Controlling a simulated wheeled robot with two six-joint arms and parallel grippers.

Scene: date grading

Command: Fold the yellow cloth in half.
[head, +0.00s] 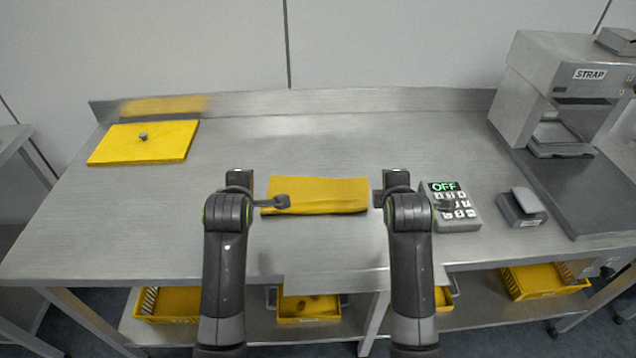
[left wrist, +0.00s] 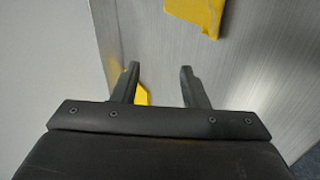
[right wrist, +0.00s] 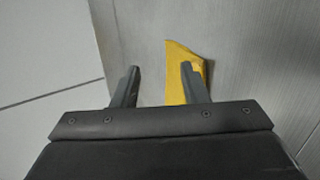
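The yellow cloth (head: 325,192) lies on the steel table in front of me as a wide, narrow rectangle. Its front edge looks slightly raised and shaded; I cannot tell how many layers it has. It also shows at the top of the left wrist view (left wrist: 197,14), beyond the fingertips. My left gripper (left wrist: 158,82) is open and empty near the cloth's left end. My right gripper (right wrist: 160,82) is open near the right end; the cloth (right wrist: 177,85) shows partly behind one finger. In the head view my wrists hide most of both grippers' fingers.
A yellow board (head: 120,148) with a small knob lies at the back left. A keypad box (head: 458,218) reading OFF and a small grey device (head: 521,208) stand right of my right arm. A strapping machine (head: 545,75) is at the far right. Yellow crates (head: 535,290) sit below.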

